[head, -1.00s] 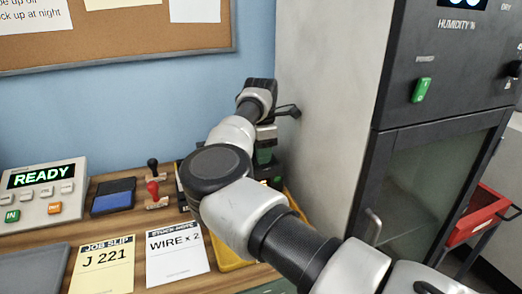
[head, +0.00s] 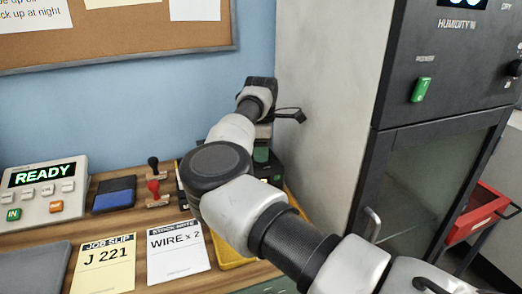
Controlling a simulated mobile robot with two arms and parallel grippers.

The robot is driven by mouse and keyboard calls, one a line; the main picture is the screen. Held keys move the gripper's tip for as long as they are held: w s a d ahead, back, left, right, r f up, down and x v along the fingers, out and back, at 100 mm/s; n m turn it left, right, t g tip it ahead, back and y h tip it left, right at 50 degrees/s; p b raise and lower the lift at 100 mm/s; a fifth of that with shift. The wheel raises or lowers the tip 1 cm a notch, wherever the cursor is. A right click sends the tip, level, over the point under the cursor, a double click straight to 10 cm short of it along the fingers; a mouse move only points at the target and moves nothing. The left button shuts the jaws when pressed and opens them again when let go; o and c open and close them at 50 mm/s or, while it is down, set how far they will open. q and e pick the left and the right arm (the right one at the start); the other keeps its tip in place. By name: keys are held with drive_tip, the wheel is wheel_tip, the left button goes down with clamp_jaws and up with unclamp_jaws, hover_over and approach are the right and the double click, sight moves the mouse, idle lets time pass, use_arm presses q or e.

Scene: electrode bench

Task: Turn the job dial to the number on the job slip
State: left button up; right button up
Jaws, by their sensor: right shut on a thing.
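The job slip (head: 103,266) is a yellow sheet lying on the bench at the lower left and reads J 221. My right arm reaches in from the lower right to the back of the bench. Its gripper (head: 264,132) points down over a dark device with green parts (head: 276,168), near the grey cabinet's side. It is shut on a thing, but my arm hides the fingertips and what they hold. I cannot make out the job dial or any number on it. My left gripper is not in view.
A stock note (head: 178,251) lies right of the slip. A control box (head: 40,205) reading READY, a blue pad (head: 114,195) and two stamps stand to the left. A yellow tray (head: 232,260) is partly behind my arm. The tall cabinet (head: 325,110) closes off the right.

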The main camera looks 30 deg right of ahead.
drive_tip(key=shift+r, duration=0.1)
drive_tip(key=o, duration=0.9)
wheel_tip(320, 180, up, 11)
drive_tip(key=shift+f, duration=0.15)
idle(0.4)
